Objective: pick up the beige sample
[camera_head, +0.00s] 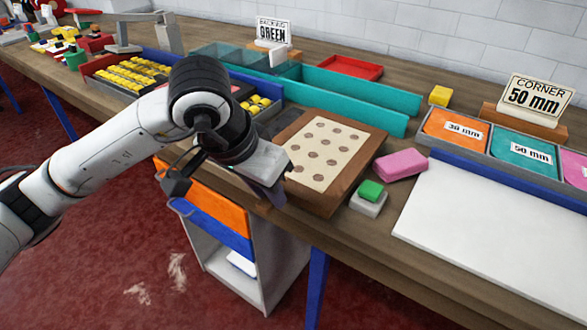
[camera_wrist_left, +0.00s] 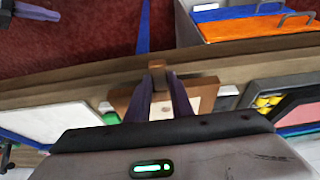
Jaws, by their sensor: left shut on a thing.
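My left gripper (camera_head: 272,190) is at the left edge of the wooden board, and its fingertips are partly hidden in the head view. The wooden board (camera_head: 348,180) carries a beige panel (camera_head: 325,150) with several brown round spots. The board also shows beyond the fingers in the left wrist view (camera_wrist_left: 122,99).
A pink block (camera_head: 401,164) and a green-topped grey block (camera_head: 369,197) lie right of the board. A white sheet (camera_head: 480,240) covers the bench's right part. Teal dividers (camera_head: 350,97) stand behind. A drawer unit with an orange front (camera_head: 215,197) is below the bench edge.

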